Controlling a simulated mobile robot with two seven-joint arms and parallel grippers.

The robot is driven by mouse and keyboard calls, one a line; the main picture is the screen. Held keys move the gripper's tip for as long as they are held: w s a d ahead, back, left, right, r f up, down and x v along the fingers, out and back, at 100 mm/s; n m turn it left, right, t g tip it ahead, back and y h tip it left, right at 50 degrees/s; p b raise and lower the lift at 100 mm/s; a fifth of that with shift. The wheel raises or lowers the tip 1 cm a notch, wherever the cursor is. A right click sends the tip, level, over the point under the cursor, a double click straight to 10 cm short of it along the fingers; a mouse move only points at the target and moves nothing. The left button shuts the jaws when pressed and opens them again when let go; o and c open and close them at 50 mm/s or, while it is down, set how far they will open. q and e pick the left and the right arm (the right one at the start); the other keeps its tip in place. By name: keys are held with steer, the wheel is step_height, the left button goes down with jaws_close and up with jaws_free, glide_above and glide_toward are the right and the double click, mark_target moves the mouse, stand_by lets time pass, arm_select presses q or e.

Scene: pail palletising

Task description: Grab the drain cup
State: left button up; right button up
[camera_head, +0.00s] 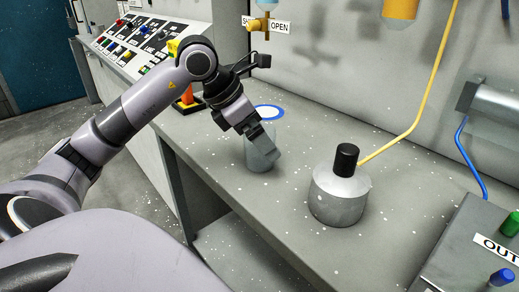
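The drain cup (251,159) is a small grey, translucent-looking cup standing upright on the grey bench, left of the picture's middle. My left arm comes in from the left and my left gripper (262,142) points down at the cup. A finger covers the cup's upper right part. The other finger is not clearly seen, so I cannot tell whether the gripper is open around the cup or shut on it. My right gripper is not in view.
A blue-rimmed white disc (268,113) lies behind the cup, below a valve with SHUT/OPEN signs (280,26). A metal flask with a black cap (340,192) stands to the right on the bench (290,230). A grey OUT box (465,250) is farther right. An orange-and-black object (187,99) stands left.

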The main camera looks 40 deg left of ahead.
arm_select(q)
steer(key=c, duration=1.1)
steer(key=shift+o, duration=0.2)
steer(key=shift+r, duration=0.1)
step_height(320, 180, up, 10)
steer(key=p, duration=0.3)
steer(key=shift+p, duration=0.3)
